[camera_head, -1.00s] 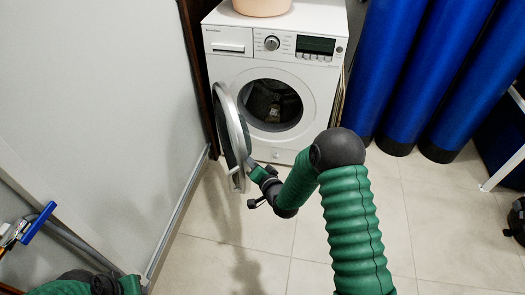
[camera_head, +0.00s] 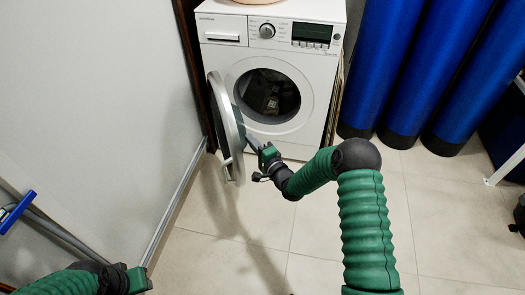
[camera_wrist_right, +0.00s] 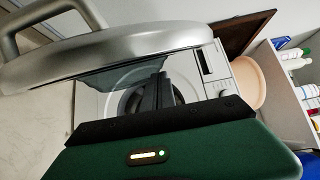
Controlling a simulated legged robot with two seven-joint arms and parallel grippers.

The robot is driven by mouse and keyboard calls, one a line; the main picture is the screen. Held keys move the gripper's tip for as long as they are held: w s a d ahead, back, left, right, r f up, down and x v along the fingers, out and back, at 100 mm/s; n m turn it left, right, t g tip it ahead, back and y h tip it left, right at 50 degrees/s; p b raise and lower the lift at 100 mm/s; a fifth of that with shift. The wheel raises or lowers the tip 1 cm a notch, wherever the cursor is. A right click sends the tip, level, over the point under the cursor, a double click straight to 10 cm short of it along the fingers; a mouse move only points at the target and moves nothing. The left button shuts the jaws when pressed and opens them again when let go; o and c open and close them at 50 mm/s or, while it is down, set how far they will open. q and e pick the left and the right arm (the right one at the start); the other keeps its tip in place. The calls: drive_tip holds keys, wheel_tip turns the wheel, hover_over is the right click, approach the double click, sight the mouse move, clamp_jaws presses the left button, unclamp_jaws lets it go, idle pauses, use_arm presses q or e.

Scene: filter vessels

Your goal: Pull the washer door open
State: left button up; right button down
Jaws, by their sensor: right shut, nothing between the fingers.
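The white washer (camera_head: 270,70) stands at the back against the dark wooden frame. Its round door (camera_head: 226,122) is swung wide open to the left, and the drum opening (camera_head: 268,97) shows dark contents. My right gripper (camera_head: 252,145) is shut and empty, at the inner side of the open door near its lower edge. I cannot tell whether it touches the door. In the right wrist view the door's silver rim (camera_wrist_right: 110,55) and handle (camera_wrist_right: 40,20) lie close to the gripper's fingers (camera_wrist_right: 160,92). My left arm (camera_head: 100,280) shows at the lower left; its fingertips cannot be made out.
A grey wall (camera_head: 100,90) runs along the left, close to the open door. Several tall blue vessels (camera_head: 400,70) stand at the right. A peach basin (camera_wrist_right: 246,80) sits on the washer. Tiled floor (camera_head: 240,230) is clear in front.

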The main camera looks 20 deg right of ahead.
use_arm(q)
drive_tip(key=shift+a+f, duration=0.35)
drive_tip(key=shift+f, duration=0.15)
use_arm(e)
drive_tip(key=shift+a+r, duration=0.15)
drive_tip(key=shift+a, duration=1.1)
use_arm(q)
drive_tip(key=shift+d, duration=0.1)
